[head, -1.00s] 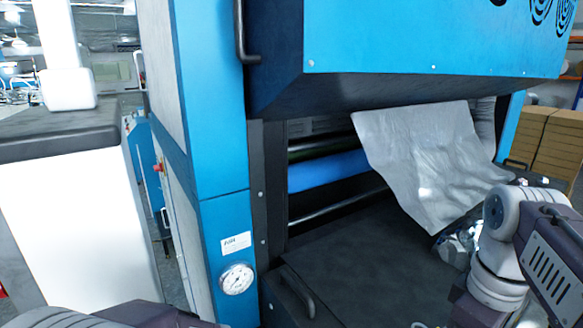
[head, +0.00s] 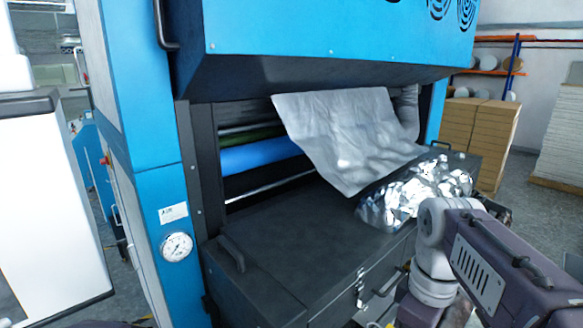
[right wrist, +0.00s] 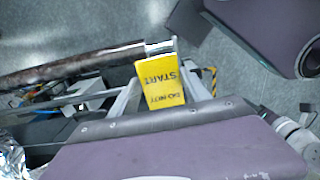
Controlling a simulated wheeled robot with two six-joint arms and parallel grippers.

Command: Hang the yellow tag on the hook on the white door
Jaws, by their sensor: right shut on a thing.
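The yellow tag (right wrist: 161,84) with black lettering, reading "DO NOT START" upside down, is in the middle of the right wrist view. My right gripper (right wrist: 160,50) is shut on the tag at its upper end in that picture; the fingers are only partly clear. In the head view my right arm comes in at the lower right, and its gripper and the tag do not show. My left gripper is out of view. A large white panel (head: 45,200) stands at the far left of the head view; I cannot tell if it is the white door. No hook shows.
A blue machine (head: 135,120) with a gauge (head: 177,246) fills the middle. A grey sheet (head: 345,135) hangs over its dark deck (head: 290,235), beside crumpled foil (head: 420,190). Stacked brown boxes (head: 478,130) stand at the right, with open floor (head: 515,190) near them.

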